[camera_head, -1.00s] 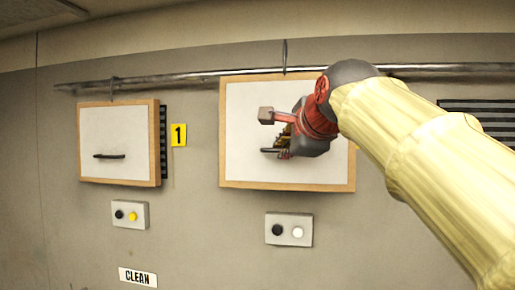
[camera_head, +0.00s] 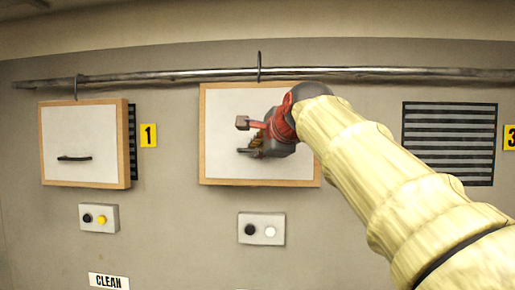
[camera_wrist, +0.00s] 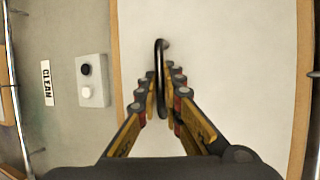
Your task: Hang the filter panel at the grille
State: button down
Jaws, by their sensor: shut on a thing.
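The filter panel (camera_head: 225,130), white with a wooden frame, is upright in the middle of the head view. Its dark handle shows in the wrist view (camera_wrist: 160,60), between the fingers of my gripper (camera_wrist: 165,85), which is shut on it. My gripper also shows in the head view (camera_head: 246,138), in front of the panel. A hook (camera_head: 259,62) rises from the panel's top and crosses the rail (camera_head: 190,74); I cannot tell whether it rests on it. A dark slatted grille (camera_head: 449,143) is bare at the right.
Another framed panel (camera_head: 82,130) hangs by a hook at the left, partly over a grille beside a yellow "1" label (camera_head: 149,135). A yellow "3" label (camera_head: 510,137) is at the right edge. Button boxes (camera_head: 99,218) (camera_head: 262,229) and a "CLEAN" sign (camera_head: 108,281) are below.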

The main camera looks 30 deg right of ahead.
aim_at(257, 162)
jog(key=shift+w+d+f+b, duration=0.35)
jog(key=shift+w+f+b, duration=0.15)
jog(key=shift+f, duration=0.25)
jog(key=shift+w+d+f+b, duration=0.3)
jog(key=shift+w+f+b, duration=0.15)
jog(key=shift+f, duration=0.25)
jog(key=c, duration=1.9)
grip_release()
jog(key=shift+f, duration=0.15)
